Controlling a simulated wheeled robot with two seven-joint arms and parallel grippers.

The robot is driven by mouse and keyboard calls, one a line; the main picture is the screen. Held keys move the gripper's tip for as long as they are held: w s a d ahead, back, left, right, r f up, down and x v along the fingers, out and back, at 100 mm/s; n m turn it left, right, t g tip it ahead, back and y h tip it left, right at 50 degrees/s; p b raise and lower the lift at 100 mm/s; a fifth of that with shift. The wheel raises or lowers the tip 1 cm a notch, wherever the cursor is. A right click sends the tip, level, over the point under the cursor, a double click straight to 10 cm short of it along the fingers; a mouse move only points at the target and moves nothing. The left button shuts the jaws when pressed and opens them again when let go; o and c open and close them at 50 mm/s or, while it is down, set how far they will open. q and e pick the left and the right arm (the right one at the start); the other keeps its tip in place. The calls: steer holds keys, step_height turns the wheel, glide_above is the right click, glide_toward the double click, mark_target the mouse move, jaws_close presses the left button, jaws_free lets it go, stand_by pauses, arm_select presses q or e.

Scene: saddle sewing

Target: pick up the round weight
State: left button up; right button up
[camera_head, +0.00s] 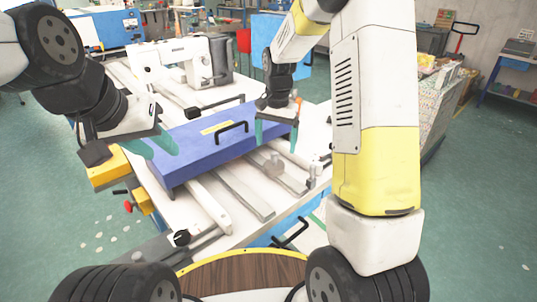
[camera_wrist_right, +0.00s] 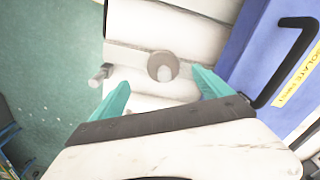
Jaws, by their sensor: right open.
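The round weight (camera_head: 273,166) is a small grey-brown disc with a knob on top. It sits on the pale rails in front of the blue panel. In the right wrist view the round weight (camera_wrist_right: 157,70) lies just beyond and between my teal fingertips. My right gripper (camera_head: 278,138) is open and empty above the weight, pointing down; its fingers also show in the right wrist view (camera_wrist_right: 160,84). My left gripper (camera_head: 155,147) hangs near the left end of the blue panel, and its finger gap is not clear.
The blue panel (camera_head: 205,145) with a black handle (camera_wrist_right: 295,55) stands close beside the weight. A white sewing machine (camera_head: 160,62) is at the back of the table. Metal bars and a small post (camera_head: 313,172) lie near the front edge.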

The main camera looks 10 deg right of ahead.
mark_target(274, 160)
steer(key=f, duration=0.3)
steer(key=w+f, duration=0.1)
steer(key=f, duration=0.4)
steer(key=shift+w+f, duration=0.15)
steer(key=shift+f, duration=0.2)
jaws_close()
